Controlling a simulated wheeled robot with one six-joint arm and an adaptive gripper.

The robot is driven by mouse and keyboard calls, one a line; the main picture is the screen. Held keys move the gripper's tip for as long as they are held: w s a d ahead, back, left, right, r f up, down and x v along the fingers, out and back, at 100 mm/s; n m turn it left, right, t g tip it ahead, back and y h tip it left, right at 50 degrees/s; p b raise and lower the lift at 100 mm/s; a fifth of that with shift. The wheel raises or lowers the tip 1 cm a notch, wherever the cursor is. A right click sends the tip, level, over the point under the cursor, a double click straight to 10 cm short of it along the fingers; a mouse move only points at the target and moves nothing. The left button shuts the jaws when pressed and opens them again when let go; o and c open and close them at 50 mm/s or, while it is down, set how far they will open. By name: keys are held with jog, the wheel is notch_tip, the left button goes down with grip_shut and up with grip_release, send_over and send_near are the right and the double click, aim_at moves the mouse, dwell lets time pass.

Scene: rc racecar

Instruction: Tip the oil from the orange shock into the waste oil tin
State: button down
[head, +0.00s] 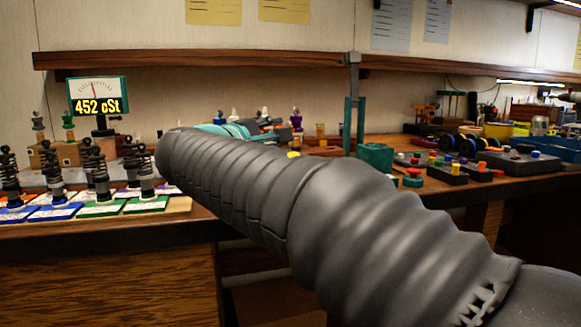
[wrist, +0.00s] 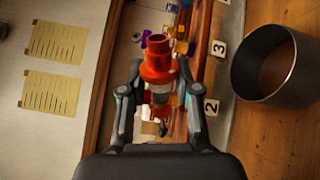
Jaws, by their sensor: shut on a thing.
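The orange shock (wrist: 158,68) is in my gripper (wrist: 158,98) in the wrist view. The two fingers are closed on either side of its lower, clear part, and its orange end points toward the top of the picture. A dark, open metal tin (wrist: 300,75), which looks like the waste oil tin, stands to the right of the shock, apart from it. The wrist picture is turned on its side, so the shock appears to lie tipped over rather than upright. I cannot make out any oil flow. In the head view my arm hides the gripper and the shock.
A display (head: 98,96) reads 452 cSt. Several black-sprung shocks (head: 97,172) stand on coloured cards at the bench's left. Number plates 2 (wrist: 211,107) and 3 (wrist: 219,48) sit near the tin. A shelf (head: 200,62) runs above the bench.

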jog(key=shift+r+n+p, duration=0.45)
jog(key=shift+n+p, duration=0.35)
jog(key=shift+p, duration=0.2)
jog(key=shift+d, duration=0.1)
jog(key=shift+s+d+r+n+p, duration=0.1)
jog(key=shift+r+n+p, duration=0.3)
jog(key=shift+n+p, duration=0.45)
jog(key=shift+s+d+r+n, duration=0.15)
jog(key=shift+r+n, duration=0.15)
jog(key=shift+n, duration=0.45)
jog(key=shift+d+r+n, duration=0.1)
jog(key=shift+r+n, duration=0.15)
jog(key=shift+n, duration=0.45)
jog(key=shift+r, duration=0.1)
jog(key=shift+s+d+r+n, duration=0.1)
jog(key=shift+d+r+n, duration=0.2)
jog(key=shift+n, duration=0.4)
jog(key=shift+s+d+r+n, duration=0.15)
jog(key=shift+r+n, duration=0.3)
jog(key=shift+n, duration=0.25)
jog(key=shift+s+d+r+n, duration=0.15)
jog(key=shift+r+n, duration=0.2)
jog(key=shift+n, duration=0.35)
